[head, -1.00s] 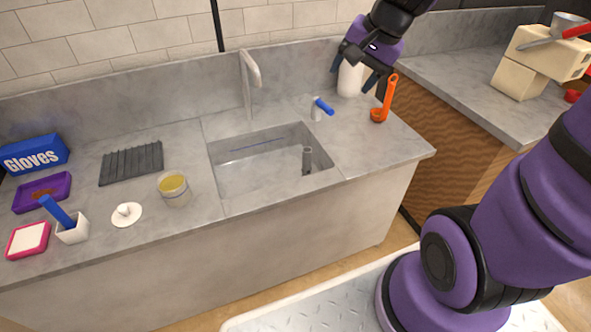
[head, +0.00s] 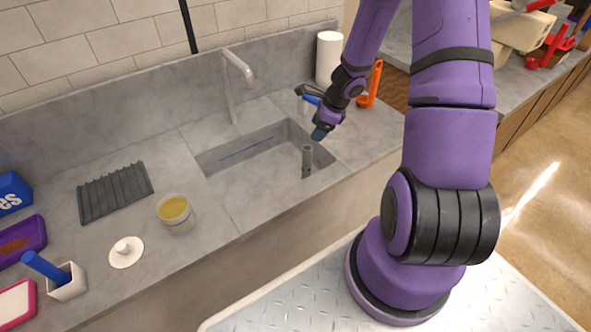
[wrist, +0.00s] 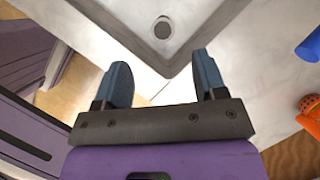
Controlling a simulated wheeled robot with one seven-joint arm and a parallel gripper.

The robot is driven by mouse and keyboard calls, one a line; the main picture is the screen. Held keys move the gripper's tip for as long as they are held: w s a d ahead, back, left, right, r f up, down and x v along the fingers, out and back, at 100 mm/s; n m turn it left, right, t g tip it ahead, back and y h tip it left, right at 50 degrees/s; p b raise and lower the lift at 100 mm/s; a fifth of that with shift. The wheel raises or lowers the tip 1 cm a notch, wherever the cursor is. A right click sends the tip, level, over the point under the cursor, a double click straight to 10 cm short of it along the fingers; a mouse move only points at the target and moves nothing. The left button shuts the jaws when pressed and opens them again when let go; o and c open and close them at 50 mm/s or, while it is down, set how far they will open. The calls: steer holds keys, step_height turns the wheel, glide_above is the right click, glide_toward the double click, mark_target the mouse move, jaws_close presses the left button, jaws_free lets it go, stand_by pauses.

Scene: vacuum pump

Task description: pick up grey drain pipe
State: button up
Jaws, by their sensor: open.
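The grey drain pipe (head: 307,160) stands upright in the sink (head: 235,178), near its right end. In the wrist view its round top (wrist: 163,29) shows as a ring with a dark centre, in the sink beyond the fingertips. My gripper (head: 318,132) is above the right end of the sink, a little above and to the right of the pipe, and apart from it. In the wrist view my gripper (wrist: 164,85) has its two blue fingers spread, with nothing between them.
A faucet (head: 236,80) rises behind the sink. A blue-handled item (head: 309,98), an orange tool (head: 371,88) and a white roll (head: 329,58) stand behind my gripper. A jar (head: 175,213), a ribbed grey mat (head: 115,193) and a white lidded disc (head: 126,252) lie left of the sink.

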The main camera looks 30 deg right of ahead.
mark_target(309, 148)
steer(key=shift+m, duration=0.6)
steer(key=shift+d+x, duration=0.1)
steer(key=shift+x, duration=1.55)
steer(key=shift+d+x, duration=0.15)
steer(key=shift+x, duration=1.45)
steer(key=shift+s+d+x, duration=0.15)
steer(key=shift+x, duration=1.5)
steer(key=shift+s+d+x, duration=0.15)
steer(key=shift+x, duration=1.5)
steer(key=shift+f, duration=0.15)
steer(key=shift+c, duration=0.5)
jaws_close()
